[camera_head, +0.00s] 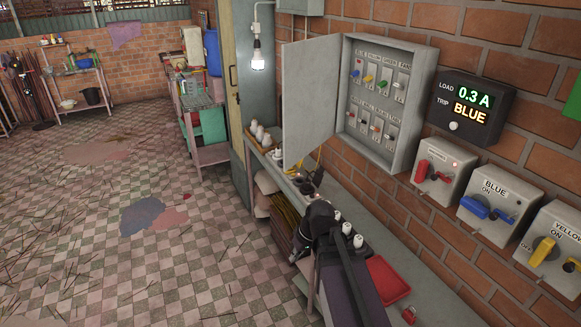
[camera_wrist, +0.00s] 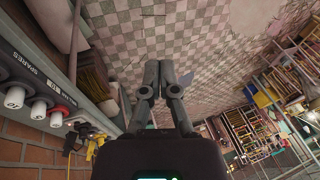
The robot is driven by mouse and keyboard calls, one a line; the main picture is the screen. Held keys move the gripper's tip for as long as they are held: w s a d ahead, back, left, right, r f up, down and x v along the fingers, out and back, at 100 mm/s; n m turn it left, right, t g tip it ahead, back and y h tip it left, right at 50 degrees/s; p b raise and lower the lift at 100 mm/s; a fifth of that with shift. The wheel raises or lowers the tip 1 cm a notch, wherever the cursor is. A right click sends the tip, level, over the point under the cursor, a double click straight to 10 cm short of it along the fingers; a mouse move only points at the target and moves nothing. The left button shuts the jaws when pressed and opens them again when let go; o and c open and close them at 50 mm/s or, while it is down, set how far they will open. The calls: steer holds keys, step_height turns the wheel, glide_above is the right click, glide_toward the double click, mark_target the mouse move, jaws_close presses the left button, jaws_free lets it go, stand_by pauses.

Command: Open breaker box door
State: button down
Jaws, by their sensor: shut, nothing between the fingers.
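The breaker box (camera_head: 426,95) is a grey metal cabinet on the brick wall in the head view. Its door (camera_head: 311,98) stands swung wide out to the left, hinged on the box's left side. Inside are two rows of labelled breakers, with blue, green and yellow levers in the upper row. My gripper (camera_wrist: 160,82) is shut and empty in the wrist view, its fingers together against the tiled floor beyond. In the head view my arm is low, below the box and door, and apart from both. The wrist view does not show the box or door.
A load display (camera_head: 466,107) reads 0.3 A and TRIP BLUE. Right of the box are red, blue (camera_head: 494,202) and yellow switch boxes. A narrow shelf below holds white fuses, a red tray (camera_head: 387,280) and a padlock (camera_head: 409,314). The floor to the left is mostly open.

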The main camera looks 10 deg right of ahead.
steer(key=w+r+n+t+y+b, duration=0.1)
steer(key=w+r+n+t+y, duration=0.15)
steer(key=w, duration=0.35)
steer(key=n+t+y+b, duration=0.3)
steer(key=t+y, duration=0.3)
steer(key=t, duration=0.4)
glide_toward(286, 162)
steer(key=v, duration=0.6)
steer(key=shift+d+r, duration=0.2)
steer(key=shift+r, duration=0.25)
steer(key=shift+w+a+g, duration=0.1)
steer(key=shift+a+g, duration=0.05)
steer(key=shift+g, duration=0.1)
steer(key=x, duration=1.3)
steer(key=shift+w+a+f, duration=0.15)
steer(key=shift+w+a, duration=0.05)
steer(key=shift+w, duration=0.05)
steer(key=shift+w, duration=0.1)
